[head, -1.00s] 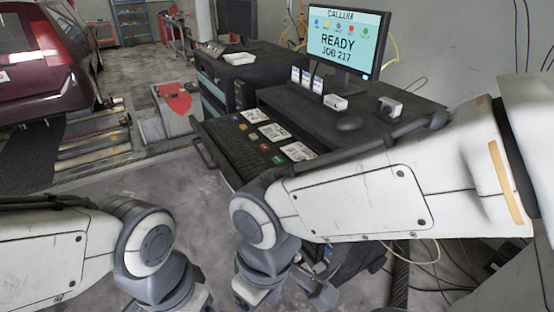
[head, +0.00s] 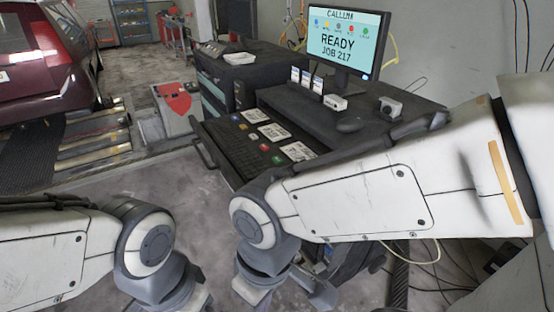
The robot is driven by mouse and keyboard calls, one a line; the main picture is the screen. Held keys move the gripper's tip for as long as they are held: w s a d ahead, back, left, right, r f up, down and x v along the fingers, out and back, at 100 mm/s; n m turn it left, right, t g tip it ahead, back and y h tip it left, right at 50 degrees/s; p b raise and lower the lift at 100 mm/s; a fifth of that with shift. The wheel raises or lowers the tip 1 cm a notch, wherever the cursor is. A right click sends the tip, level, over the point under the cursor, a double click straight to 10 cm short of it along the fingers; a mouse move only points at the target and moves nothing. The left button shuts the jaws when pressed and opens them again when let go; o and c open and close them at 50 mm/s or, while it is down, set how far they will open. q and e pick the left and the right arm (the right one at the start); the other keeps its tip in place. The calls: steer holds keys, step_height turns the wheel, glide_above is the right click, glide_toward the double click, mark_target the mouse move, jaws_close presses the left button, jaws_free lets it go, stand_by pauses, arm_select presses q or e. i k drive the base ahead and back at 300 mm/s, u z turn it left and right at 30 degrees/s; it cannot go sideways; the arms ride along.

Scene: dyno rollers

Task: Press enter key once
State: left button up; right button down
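A dark keyboard (head: 238,147) lies on the pulled-out tray of the black workstation in the head view. Small coloured keys, among them a red one (head: 264,147) and a green one (head: 278,160), run beside white printed cards. The enter key is too small to make out. The monitor (head: 342,40) reads "READY JOB 217". My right arm comes in from the right, its elbow in front of the tray's near end. My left arm is at the bottom left. Both grippers are out of the picture below, and nothing of mine is seen touching the keyboard.
The tray's front rail (head: 203,146) juts out toward the open floor. A mouse (head: 350,125) and small white devices (head: 390,107) sit on the desk top. A red car (head: 45,55) stands on the left. Cables hang near the wall at the right.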

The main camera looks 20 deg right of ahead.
mark_target(277, 159)
steer(key=u, duration=0.55)
steer(key=k, duration=0.65)
steer(key=u, duration=0.4)
steer(key=i, duration=0.9)
steer(key=z, duration=1.15)
steer(key=i, duration=0.45)
steer(key=z, duration=0.5)
